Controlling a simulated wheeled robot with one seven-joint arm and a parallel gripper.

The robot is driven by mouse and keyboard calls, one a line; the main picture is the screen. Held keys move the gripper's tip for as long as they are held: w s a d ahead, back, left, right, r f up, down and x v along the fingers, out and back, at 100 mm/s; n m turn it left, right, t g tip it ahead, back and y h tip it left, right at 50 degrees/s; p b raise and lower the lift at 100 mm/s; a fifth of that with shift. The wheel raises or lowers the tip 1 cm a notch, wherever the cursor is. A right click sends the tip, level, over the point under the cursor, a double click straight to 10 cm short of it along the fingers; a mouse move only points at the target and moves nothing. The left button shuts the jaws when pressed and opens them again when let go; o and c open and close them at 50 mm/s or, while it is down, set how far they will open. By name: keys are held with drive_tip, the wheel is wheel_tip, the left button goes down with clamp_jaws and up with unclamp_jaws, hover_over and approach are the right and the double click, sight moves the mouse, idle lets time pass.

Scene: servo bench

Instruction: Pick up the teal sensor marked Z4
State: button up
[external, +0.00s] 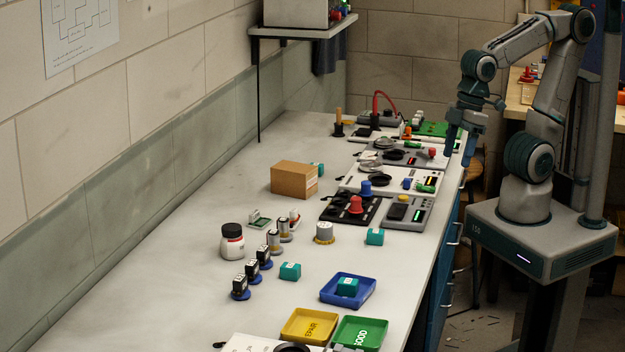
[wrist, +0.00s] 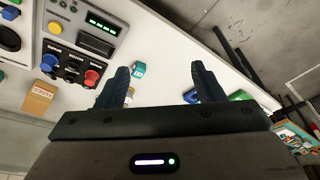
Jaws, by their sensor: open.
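Several teal blocks show on the bench in the external view. One teal block (external: 375,236) sits near the right edge, one (external: 290,271) lies left of it, and one (external: 347,287) is in the blue tray (external: 331,300). Another teal block (external: 318,169) is partly hidden behind the cardboard box. Their markings are too small to read, so I cannot tell which is Z4. My gripper (external: 450,141) is raised at the bench's right edge, far from these blocks. In the wrist view my gripper (wrist: 160,75) is open and empty, with a teal block (wrist: 138,69) beyond its fingers.
The cardboard box (external: 292,179) stands mid-bench. A black panel with knobs (external: 335,208) and several instruments line the right edge. A jar (external: 232,243) and several small upright parts stand left. Yellow (external: 295,322) and green (external: 345,333) trays are in front. The bench's left side is clear.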

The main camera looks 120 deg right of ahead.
drive_tip(key=w+d+r+m+g, duration=0.1)
drive_tip(key=w+d+r+m, duration=0.2)
drive_tip(key=w+d+m, duration=0.65)
drive_tip(key=m+g+h, duration=0.1)
drive_tip(key=m+g, duration=0.2)
drive_tip(key=m, duration=1.4)
hover_over(316, 164)
drive_tip(key=w+a, duration=0.1)
drive_tip(key=a, duration=0.1)
drive_tip(key=f, duration=1.7)
drive_tip(key=shift+w+d+f, duration=0.1)
drive_tip(key=shift+d, duration=0.1)
drive_tip(key=shift+s+d+f+p, duration=0.15)
drive_tip(key=shift+d+f, duration=0.05)
drive_tip(key=shift+f, duration=0.7)
drive_tip(key=shift+s+d+f+p, duration=0.2)
drive_tip(key=shift+d+f, duration=0.05)
drive_tip(key=shift+f, duration=0.6)
drive_tip(key=shift+s+d+f+p, duration=0.15)
drive_tip(key=shift+d+f, duration=0.05)
drive_tip(key=shift+f, duration=0.7)
drive_tip(key=c, duration=1.1)
